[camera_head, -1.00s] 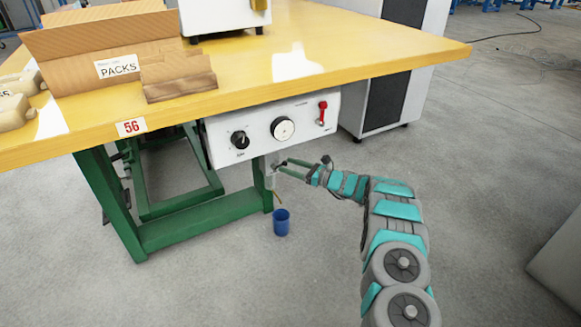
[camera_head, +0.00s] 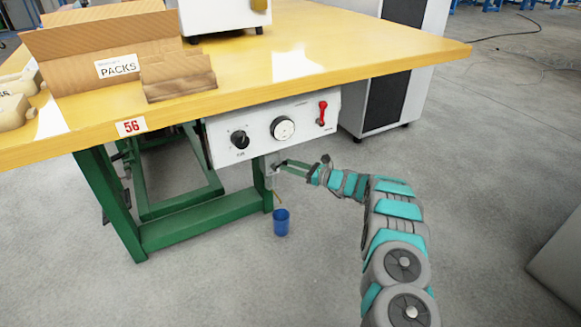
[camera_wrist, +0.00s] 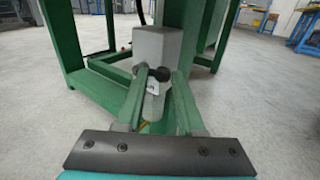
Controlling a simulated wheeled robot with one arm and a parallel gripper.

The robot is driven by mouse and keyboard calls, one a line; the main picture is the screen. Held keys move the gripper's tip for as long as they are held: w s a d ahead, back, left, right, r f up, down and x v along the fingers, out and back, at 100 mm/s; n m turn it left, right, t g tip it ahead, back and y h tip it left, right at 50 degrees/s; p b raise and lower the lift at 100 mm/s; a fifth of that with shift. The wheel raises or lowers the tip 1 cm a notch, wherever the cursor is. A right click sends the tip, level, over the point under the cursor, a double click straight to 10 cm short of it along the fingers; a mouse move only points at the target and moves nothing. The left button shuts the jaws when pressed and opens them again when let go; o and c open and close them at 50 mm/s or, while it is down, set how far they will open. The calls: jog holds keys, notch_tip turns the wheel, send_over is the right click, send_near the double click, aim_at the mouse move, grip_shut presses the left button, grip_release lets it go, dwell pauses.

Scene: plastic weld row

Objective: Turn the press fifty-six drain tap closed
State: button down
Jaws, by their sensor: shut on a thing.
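The drain tap's grey body (camera_wrist: 157,47) hangs by the green bench leg, under the white press panel (camera_head: 262,129). In the wrist view, a black knob-like handle (camera_wrist: 162,75) shows in front of the body. My gripper (camera_wrist: 161,80) has its two green fingers converging on this handle, one from each side, and is shut on it. In the head view my gripper (camera_head: 281,166) reaches the tap from the right. The fingertips' exact contact is too small to make out.
A blue cup (camera_head: 281,222) stands on the floor below the tap.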

jog(key=r+n+h, duration=0.1)
jog(key=n, duration=0.1)
jog(key=r+n+h+b, duration=0.1)
jog(key=shift+s+a+r+n+h, duration=0.15)
jog(key=shift+a+r+n+h, duration=0.05)
jog(key=shift+a+n+h, duration=0.2)
jog(key=shift+s+a+r+n+h+b, duration=0.2)
jog(key=shift+r+n+h+b, duration=0.15)
jog(key=shift+n+b, duration=0.2)
jog(key=c, duration=0.6)
grip_release()
jog(key=shift+a, duration=0.2)
jog(key=shift+o, duration=0.2)
jog(key=shift+d, duration=0.15)
jog(key=v, duration=0.7)
jog(key=shift+s+d+r+p, duration=0.15)
jog(key=shift+d+r+p, duration=0.05)
jog(key=shift+p, duration=0.1)
jog(key=shift+c, duration=0.2)
